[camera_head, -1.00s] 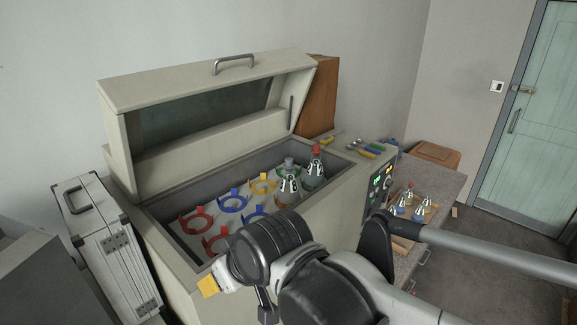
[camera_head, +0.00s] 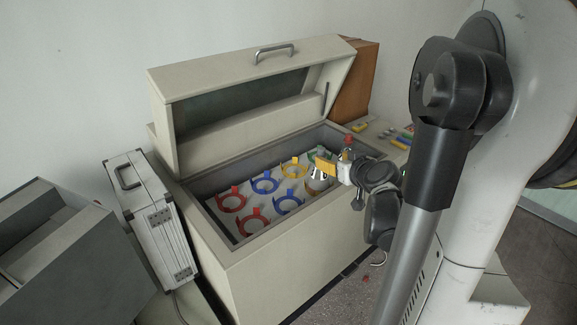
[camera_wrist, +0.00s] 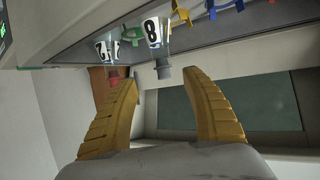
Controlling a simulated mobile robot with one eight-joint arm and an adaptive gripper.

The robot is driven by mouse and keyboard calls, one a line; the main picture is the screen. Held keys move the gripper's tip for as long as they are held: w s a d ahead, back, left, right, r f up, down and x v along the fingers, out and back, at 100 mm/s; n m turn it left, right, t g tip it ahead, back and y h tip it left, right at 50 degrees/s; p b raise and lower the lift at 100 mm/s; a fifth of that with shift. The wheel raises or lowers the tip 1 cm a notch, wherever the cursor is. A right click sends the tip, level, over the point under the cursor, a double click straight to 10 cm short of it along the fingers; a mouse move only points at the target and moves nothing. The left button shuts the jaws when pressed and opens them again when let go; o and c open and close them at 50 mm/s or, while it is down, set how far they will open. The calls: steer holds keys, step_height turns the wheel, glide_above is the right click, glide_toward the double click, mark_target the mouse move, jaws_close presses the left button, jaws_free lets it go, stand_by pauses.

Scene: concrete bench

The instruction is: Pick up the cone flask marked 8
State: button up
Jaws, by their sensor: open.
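The flask marked 8 (camera_wrist: 154,33) has a white label and a grey stopper. The wrist view shows it upside down, between and just beyond my fingertips. In the head view the flask (camera_head: 319,174) is partly hidden by my gripper (camera_head: 326,165) at the right end of the open shaker box. My gripper (camera_wrist: 161,80) has yellow ribbed fingers, spread apart and empty, pointing towards the flask's stopper. No contact shows.
A second labelled flask (camera_wrist: 107,50) with a red stopper stands close beside it. Red ring holders (camera_head: 232,201) and blue ring holders (camera_head: 264,183) sit empty in the box (camera_head: 235,258). The raised lid (camera_head: 250,72) stands behind. A silver case (camera_head: 160,225) is at left.

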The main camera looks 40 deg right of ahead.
mark_target(323, 155)
steer(key=x, duration=0.3)
steer(key=shift+w+f+p, duration=0.25)
steer(key=shift+w+p, duration=0.15)
steer(key=shift+w, duration=0.1)
steer(key=p+x, duration=0.1)
steer(key=x, duration=0.3)
steer(key=shift+f, duration=0.2)
steer(key=shift+a, duration=0.15)
steer(key=shift+s, duration=0.1)
steer(key=shift+c, duration=0.4)
jaws_close()
steer(key=shift+r, duration=0.2)
